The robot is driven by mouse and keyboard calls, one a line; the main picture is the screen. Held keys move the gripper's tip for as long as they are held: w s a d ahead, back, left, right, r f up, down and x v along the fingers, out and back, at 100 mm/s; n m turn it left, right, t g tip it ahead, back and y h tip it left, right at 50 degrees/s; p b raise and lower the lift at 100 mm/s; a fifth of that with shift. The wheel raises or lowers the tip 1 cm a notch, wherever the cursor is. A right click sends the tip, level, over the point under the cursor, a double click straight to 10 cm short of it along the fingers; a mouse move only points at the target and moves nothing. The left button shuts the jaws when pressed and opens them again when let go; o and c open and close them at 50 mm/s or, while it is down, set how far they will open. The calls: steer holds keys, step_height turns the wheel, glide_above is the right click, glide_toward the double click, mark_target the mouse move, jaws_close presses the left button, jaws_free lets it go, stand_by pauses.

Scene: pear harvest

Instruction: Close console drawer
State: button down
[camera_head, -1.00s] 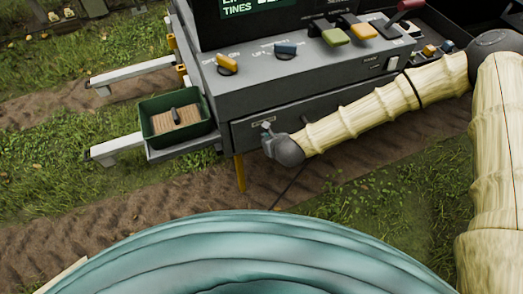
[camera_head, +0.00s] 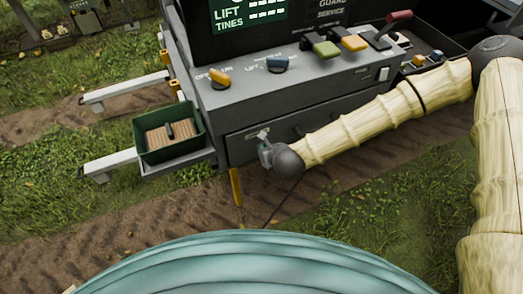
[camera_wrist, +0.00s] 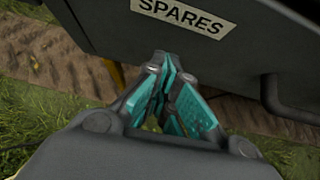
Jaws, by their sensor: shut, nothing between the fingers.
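The console drawer (camera_head: 235,150) has a dark grey front below the console's control panel, and it also shows in the wrist view with a "SPARES" label (camera_wrist: 181,14). The drawer looks flush or nearly flush with the console body; a small gap cannot be ruled out. A dark bar handle (camera_wrist: 285,106) stands at the right in the wrist view. My gripper (camera_head: 264,139) is at the drawer front near the label. In the wrist view my gripper (camera_wrist: 165,65) has its teal fingers together and empty, with the tips close to the front below the label; contact is unclear.
The console top (camera_head: 300,85) carries coloured knobs and levers under a dark screen (camera_head: 250,15). A green bin (camera_head: 168,132) sits on a side shelf at the left, near two pale rails. Grass and dirt lie below.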

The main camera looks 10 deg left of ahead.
steer(key=v, duration=0.8)
steer(key=shift+s+d, duration=0.25)
steer(key=shift+s, duration=0.05)
steer(key=s+d+f+n+g+h, duration=0.1)
steer(key=s+d+f+n+g, duration=0.1)
steer(key=s+d+f+n, duration=0.4)
steer(key=s+d+f+n+g, duration=0.2)
steer(key=s+f+n, duration=0.7)
steer(key=s+d+f+n+g+h, duration=0.1)
steer(key=s+d+f+n+g, duration=0.1)
steer(key=s+d+n, duration=0.3)
steer(key=s+d+f+n+g+h, duration=0.1)
steer(key=s+d+f+n+h, duration=0.1)
steer(key=s+d+n, duration=0.4)
steer(key=d+n, duration=0.3)
steer(key=d, duration=0.4)
steer(key=shift+g+h, duration=0.3)
steer(key=shift+g, duration=0.1)
